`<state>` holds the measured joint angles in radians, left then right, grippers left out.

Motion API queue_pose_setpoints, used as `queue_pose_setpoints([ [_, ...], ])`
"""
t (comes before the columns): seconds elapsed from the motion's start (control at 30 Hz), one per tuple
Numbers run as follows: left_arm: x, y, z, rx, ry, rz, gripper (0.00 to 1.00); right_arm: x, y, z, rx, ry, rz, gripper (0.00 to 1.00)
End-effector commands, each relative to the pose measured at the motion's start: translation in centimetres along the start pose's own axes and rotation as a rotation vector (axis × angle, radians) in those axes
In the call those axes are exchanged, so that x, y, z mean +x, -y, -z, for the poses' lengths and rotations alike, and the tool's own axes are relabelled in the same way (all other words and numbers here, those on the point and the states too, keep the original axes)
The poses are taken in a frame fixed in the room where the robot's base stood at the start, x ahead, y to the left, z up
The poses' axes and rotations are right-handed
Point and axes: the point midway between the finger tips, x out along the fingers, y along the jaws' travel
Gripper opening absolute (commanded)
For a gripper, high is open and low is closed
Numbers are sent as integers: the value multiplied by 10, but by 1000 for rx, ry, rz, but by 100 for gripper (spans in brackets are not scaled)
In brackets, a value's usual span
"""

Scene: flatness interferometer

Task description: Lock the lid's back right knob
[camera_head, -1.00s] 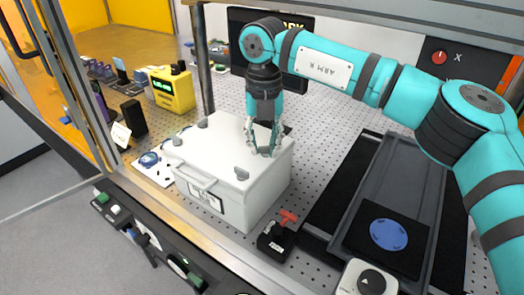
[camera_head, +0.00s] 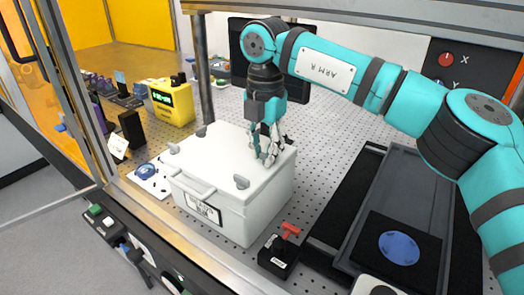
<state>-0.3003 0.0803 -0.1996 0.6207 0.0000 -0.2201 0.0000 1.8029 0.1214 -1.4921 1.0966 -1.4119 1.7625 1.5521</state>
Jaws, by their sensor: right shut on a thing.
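A white box (camera_head: 262,214) with a flat white lid (camera_head: 215,160) stands on the perforated table. Grey knobs show on the lid at the back left (camera_head: 201,130), front left (camera_head: 174,148) and front right (camera_head: 242,181). My right gripper (camera_head: 268,160) points down over the lid's back right corner, its fingers shut around the back right knob. The fingers hide that knob, so I cannot tell its angle. The lid lies flat on the box. My left gripper is not in view.
A yellow device (camera_head: 171,102) stands at the back left. A black block with a red T-handle (camera_head: 290,230) sits in front of the box at right. A grey tray with a blue disc (camera_head: 399,248) lies further right. A metal post (camera_head: 203,80) rises behind the box.

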Motion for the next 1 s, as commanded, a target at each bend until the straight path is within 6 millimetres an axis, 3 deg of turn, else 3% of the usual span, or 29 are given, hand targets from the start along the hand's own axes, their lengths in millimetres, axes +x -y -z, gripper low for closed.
queue_pose_setpoints([
  [0.43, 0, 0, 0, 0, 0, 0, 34, 1, 4, -3, 13, 1, 14, 0],
  [0.47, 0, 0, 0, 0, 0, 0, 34, 1, 4, -2, 12, 1, 14, 25],
  [0.7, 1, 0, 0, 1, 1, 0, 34, 2, 4, -2, 11, 0, 14, 57],
  [1.0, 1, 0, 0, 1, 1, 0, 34, 2, 4, -2, 12, -1, 14, 58],
])
